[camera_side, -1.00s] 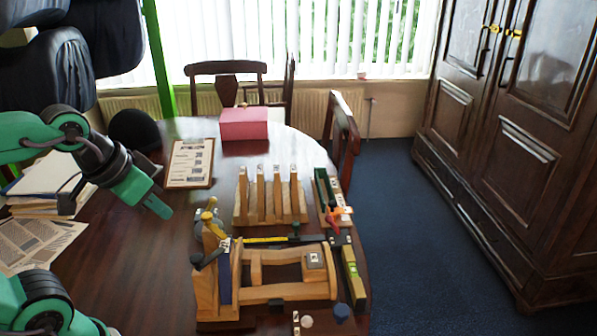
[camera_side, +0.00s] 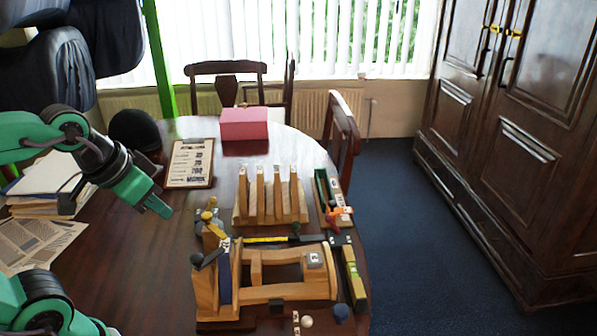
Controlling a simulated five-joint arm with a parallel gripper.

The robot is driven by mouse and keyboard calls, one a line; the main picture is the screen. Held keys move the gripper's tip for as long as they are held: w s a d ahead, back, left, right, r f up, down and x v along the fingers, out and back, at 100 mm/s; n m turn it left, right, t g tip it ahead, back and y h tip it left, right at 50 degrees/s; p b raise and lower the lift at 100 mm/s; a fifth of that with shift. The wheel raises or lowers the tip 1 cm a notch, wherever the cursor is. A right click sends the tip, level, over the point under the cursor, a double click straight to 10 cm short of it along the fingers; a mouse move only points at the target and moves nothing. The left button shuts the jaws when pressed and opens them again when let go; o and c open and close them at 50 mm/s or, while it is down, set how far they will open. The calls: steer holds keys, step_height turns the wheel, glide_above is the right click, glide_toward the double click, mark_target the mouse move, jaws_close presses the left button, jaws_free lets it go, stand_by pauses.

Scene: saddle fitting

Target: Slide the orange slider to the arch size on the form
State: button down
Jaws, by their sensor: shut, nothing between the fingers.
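The form (camera_side: 191,163) is a printed sheet on a brown clipboard, flat on the table; its text is too small to read. An orange-red part (camera_side: 334,214) shows at the near end of the narrow green tray, on the table's right side. I cannot tell for sure that it is the orange slider, and its scale cannot be read. My gripper (camera_side: 158,208) is shut and empty above the table's left part, pointing down and right. It is apart from everything, left of the wooden fixture and well away from the orange-red part.
A wooden saddle fixture (camera_side: 280,291) fills the near right of the table. Behind it stands a rack of upright wooden slats (camera_side: 270,216). The green tray (camera_side: 321,189) lies right of the rack. A pink box (camera_side: 243,130) is at the back. Bare table lies between gripper and fixture.

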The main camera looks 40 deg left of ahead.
steer(key=c, duration=1.3)
jaws_free()
steer(key=shift+w+r, duration=0.15)
steer(key=shift+w, duration=0.05)
steer(key=shift+w+r, duration=0.1)
steer(key=shift+w, duration=0.15)
steer(key=g, duration=0.1)
glide_above(333, 202)
steer(key=s, duration=0.4)
step_height(333, 202, down, 12)
steer(key=shift+w+r, duration=0.1)
steer(key=shift+r, duration=0.05)
steer(key=shift+x, duration=3.9)
